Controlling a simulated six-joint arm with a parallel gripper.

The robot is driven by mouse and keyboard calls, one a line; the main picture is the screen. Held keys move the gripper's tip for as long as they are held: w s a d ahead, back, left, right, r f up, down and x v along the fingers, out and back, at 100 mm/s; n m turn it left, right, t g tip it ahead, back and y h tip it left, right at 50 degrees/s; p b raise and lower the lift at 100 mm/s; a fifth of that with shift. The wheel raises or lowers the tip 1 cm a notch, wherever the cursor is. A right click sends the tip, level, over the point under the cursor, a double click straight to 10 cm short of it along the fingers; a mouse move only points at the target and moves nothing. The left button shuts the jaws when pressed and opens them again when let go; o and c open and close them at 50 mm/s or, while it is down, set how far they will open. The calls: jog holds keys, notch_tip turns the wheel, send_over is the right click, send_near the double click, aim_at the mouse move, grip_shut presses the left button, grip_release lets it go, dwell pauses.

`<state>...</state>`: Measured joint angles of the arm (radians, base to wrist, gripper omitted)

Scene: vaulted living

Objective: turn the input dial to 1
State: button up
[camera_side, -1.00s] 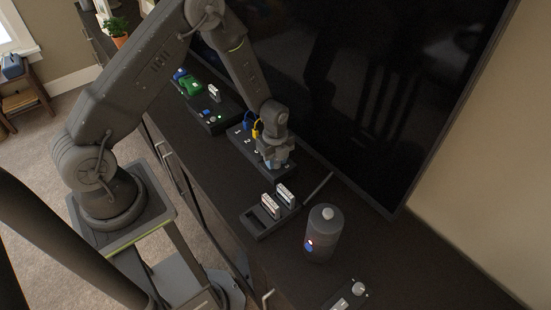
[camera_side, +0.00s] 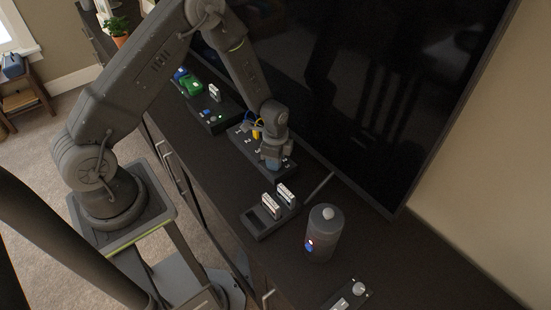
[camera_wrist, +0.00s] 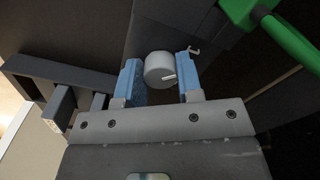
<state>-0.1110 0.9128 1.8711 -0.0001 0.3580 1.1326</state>
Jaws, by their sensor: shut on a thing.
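My gripper (camera_side: 271,163) points down over the near end of a dark box with white numerals (camera_side: 244,143) on the cabinet. In the wrist view my gripper (camera_wrist: 159,66) has its two blue fingers on either side of a round light-grey dial (camera_wrist: 158,68) and is shut on it. A white pointer mark on the dial faces the lower right of that view. No numeral around the dial can be read there. In the side view my gripper hides the dial.
Yellow and blue plugs (camera_side: 256,131) stand close behind my gripper. A slotted holder with white modules (camera_side: 262,218) and a grey cylinder (camera_side: 322,235) stand nearer. A box with a green object (camera_side: 190,86) lies farther off. A large dark screen (camera_side: 370,90) rises close on the right.

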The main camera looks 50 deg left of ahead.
jog(key=shift+n, duration=0.4)
jog(key=o, duration=0.9)
jog(key=shift+r, duration=0.1)
notch_tip(320, 180, up, 14)
jog(key=shift+f, duration=0.15)
jog(key=s+d+r+n+t, duration=0.2)
jog(key=s+r+n, duration=0.1)
jog(key=r, duration=0.7)
jog(key=s+d+r+n+t, duration=0.1)
jog(key=s+r+n, duration=0.1)
jog(key=s+r, duration=0.2)
jog(key=s+r+n+t, duration=0.1)
jog(key=s+r+n, duration=0.2)
jog(key=s, duration=0.5)
jog(key=s+d+r+n+t, duration=0.1)
jog(key=s+r+n, duration=0.2)
jog(key=s+r, duration=0.2)
jog(key=shift+s+d+r+t, duration=0.1)
jog(key=shift+s+d+t, duration=0.2)
jog(key=shift+s, duration=0.15)
